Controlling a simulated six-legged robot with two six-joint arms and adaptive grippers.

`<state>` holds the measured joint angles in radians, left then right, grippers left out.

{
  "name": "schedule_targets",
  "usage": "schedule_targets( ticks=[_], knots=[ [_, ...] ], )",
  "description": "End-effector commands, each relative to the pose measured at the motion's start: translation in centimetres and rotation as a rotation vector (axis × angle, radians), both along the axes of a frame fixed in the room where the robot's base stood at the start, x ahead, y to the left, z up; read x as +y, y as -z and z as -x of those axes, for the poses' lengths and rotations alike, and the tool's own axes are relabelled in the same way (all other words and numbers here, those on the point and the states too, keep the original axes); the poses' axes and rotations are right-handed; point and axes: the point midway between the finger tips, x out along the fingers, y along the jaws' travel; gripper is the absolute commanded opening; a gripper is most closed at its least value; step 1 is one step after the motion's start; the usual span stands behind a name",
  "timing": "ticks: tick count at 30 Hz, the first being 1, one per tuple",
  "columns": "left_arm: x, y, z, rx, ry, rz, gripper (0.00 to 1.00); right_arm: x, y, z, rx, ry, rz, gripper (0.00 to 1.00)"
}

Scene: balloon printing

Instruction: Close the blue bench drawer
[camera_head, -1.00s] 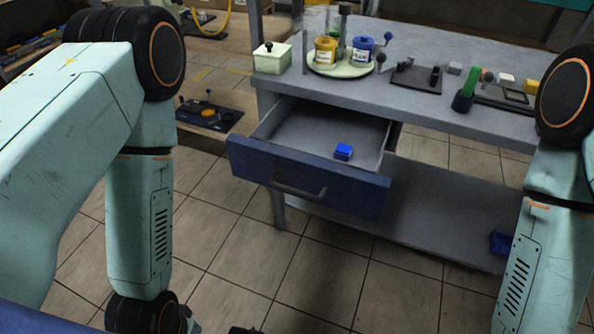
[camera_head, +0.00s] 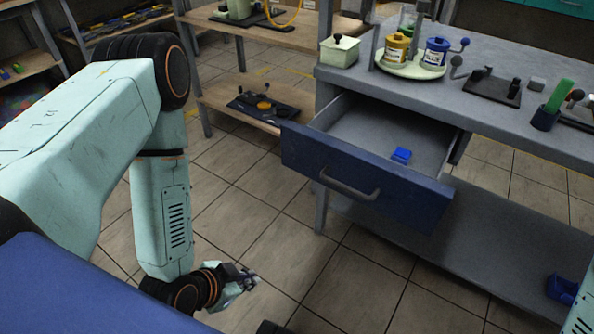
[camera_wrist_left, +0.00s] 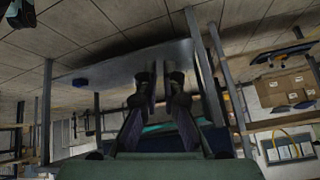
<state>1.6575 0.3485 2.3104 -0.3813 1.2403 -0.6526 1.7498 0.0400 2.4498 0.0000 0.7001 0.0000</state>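The blue bench drawer (camera_head: 362,178) is pulled well out of the grey workbench (camera_head: 400,92) in the head view. Its front carries a dark bar handle (camera_head: 348,188), and a small blue block (camera_head: 401,155) lies inside. My left gripper (camera_head: 252,279) is low, left of and below the drawer front, apart from it. In the left wrist view its two fingers (camera_wrist_left: 160,82) stand apart with a narrow gap and nothing between them. That view looks upside down, towards the bench's lower shelf (camera_wrist_left: 115,66). My right gripper is out of view.
On the bench top stand a lidded box (camera_head: 340,52), a round tray (camera_head: 411,68) with yellow and blue containers, and a dark fixture (camera_head: 492,86). A wooden rack (camera_head: 245,107) stands to the left. A blue bin (camera_head: 562,289) is on the lower shelf. Tiled floor before the drawer is clear.

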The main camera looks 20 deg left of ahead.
Motion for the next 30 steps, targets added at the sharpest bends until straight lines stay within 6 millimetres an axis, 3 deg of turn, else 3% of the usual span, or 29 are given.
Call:
schedule_targets(
  ticks=[3, 9, 15, 18, 25, 30],
  knots=[
    [0.4, -1.6, -3.4, -0.247, 0.160, -0.121, 0.00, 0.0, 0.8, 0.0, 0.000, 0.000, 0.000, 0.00],
    [1.0, -6.5, -7.5, -0.641, 0.364, -0.406, 0.00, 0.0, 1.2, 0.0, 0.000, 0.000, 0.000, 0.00],
    [1.1, -11.8, -9.4, -0.949, 0.482, -0.734, 0.00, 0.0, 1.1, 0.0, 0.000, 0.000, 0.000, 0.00],
    [1.2, -13.4, -9.6, -1.025, 0.506, -0.868, 0.00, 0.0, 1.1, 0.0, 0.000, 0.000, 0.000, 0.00],
    [1.3, -14.1, -9.9, -1.057, 0.540, -1.000, 0.00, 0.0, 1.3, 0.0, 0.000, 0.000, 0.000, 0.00],
    [0.8, -13.9, -11.8, -1.059, 0.542, -1.003, 0.00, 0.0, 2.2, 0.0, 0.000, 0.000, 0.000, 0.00]
  ],
)
